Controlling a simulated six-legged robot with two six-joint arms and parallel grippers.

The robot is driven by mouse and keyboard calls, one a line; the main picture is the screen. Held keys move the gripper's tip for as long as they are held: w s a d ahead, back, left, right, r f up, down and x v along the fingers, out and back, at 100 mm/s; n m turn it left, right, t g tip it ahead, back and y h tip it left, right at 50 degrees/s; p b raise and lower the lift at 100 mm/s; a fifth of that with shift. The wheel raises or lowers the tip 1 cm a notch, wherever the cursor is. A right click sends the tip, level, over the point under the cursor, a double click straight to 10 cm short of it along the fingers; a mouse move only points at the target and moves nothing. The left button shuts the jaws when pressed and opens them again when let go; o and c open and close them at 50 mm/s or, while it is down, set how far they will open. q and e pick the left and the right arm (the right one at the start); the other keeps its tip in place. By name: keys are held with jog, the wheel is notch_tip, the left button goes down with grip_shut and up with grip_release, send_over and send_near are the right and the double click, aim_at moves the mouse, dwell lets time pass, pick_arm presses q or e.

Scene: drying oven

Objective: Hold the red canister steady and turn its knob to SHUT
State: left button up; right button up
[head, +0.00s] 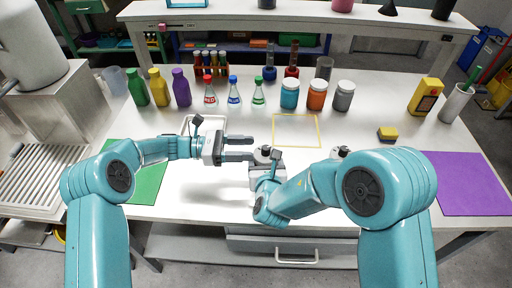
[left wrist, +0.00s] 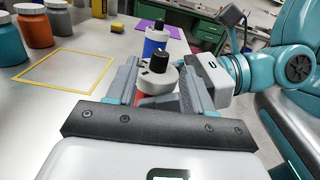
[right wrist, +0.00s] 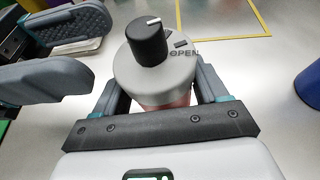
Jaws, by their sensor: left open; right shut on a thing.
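The red canister (left wrist: 140,98) stands upright on the table, with a pale grey lid (right wrist: 168,72) and a black knob (right wrist: 147,40). In the right wrist view, the knob's white line points right, toward the side of the lid printed OPEN (right wrist: 184,53). No SHUT mark is readable. My right gripper (head: 264,176) is shut on the canister's body below the lid, and its arm hides most of the body in the head view. My left gripper (head: 252,148) is open and empty, just left of the canister. Its fingers (right wrist: 97,50) are apart from the knob.
A blue canister (left wrist: 156,40) with a black knob stands beyond the red one. A yellow outlined square (head: 296,116) lies on the bare table behind. Bottles and jars (head: 316,95) line the back. A green mat (head: 148,186) lies left, a purple mat (head: 465,182) right.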

aim_at(262, 150)
pick_arm(q)
jog(key=shift+d, duration=1.95)
grip_shut()
jog(key=n+t, duration=0.2)
jog(key=t, duration=0.1)
jog(key=n+t+y, duration=0.1)
jog(key=t, duration=0.1)
jog(key=shift+s+d+r+n, duration=0.1)
jog(key=shift+s+d+n, duration=0.05)
jog(key=shift+s+n, duration=0.2)
jog(key=shift+n+t+y, duration=0.3)
jog(key=shift+n+t, duration=0.15)
jog(key=shift+t, duration=0.55)
jog(key=shift+c, duration=0.4)
grip_release()
jog(key=shift+o, duration=0.4)
jog(key=shift+s, duration=0.1)
